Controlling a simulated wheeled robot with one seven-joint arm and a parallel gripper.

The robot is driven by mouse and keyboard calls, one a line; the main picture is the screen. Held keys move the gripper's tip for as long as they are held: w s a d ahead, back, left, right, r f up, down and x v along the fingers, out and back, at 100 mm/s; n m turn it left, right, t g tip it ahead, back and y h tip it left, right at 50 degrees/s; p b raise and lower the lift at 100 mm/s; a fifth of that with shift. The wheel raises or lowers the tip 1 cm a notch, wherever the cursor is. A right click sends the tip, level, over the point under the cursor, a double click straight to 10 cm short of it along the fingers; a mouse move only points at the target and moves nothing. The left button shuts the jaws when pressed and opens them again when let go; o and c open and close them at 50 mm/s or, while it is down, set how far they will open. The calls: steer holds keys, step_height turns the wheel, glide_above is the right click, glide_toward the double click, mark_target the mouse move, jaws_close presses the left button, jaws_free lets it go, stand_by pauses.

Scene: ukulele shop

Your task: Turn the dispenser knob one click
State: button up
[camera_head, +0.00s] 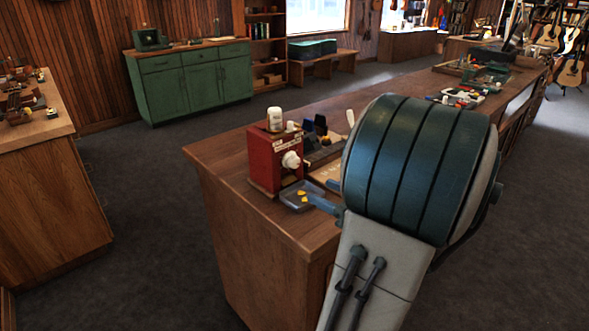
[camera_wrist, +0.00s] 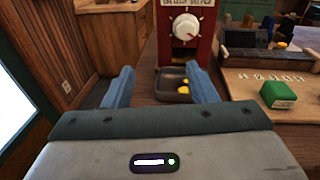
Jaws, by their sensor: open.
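The dispenser (camera_head: 273,153) is a red box on the near end of the wooden counter. Its white knob (camera_head: 291,160) is on the front face; in the wrist view the knob (camera_wrist: 186,26) has a dial with marks around it. A small tray (camera_head: 297,199) below holds yellow pieces; in the wrist view the tray (camera_wrist: 172,78) shows between the fingers. My gripper (camera_wrist: 158,80) is open and empty, its two blue fingers apart and pointing toward the dispenser, below the knob. In the head view my arm hides most of the gripper.
A white bottle (camera_head: 275,119) stands on top of the dispenser. A pale board with a green block (camera_wrist: 278,95) lies to the right in the wrist view. The counter's left edge is close to the dispenser.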

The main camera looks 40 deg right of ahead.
mark_target(296, 164)
steer(key=w, duration=0.4)
steer(key=w+d+m+h, duration=0.1)
steer(key=w, duration=0.3)
steer(key=w+d+m+t+h, duration=0.1)
steer(key=w, duration=0.3)
steer(key=shift+w+r+p, duration=0.1)
steer(key=shift+w+p, duration=0.1)
steer(key=shift+p, duration=0.2)
steer(key=c, duration=1)
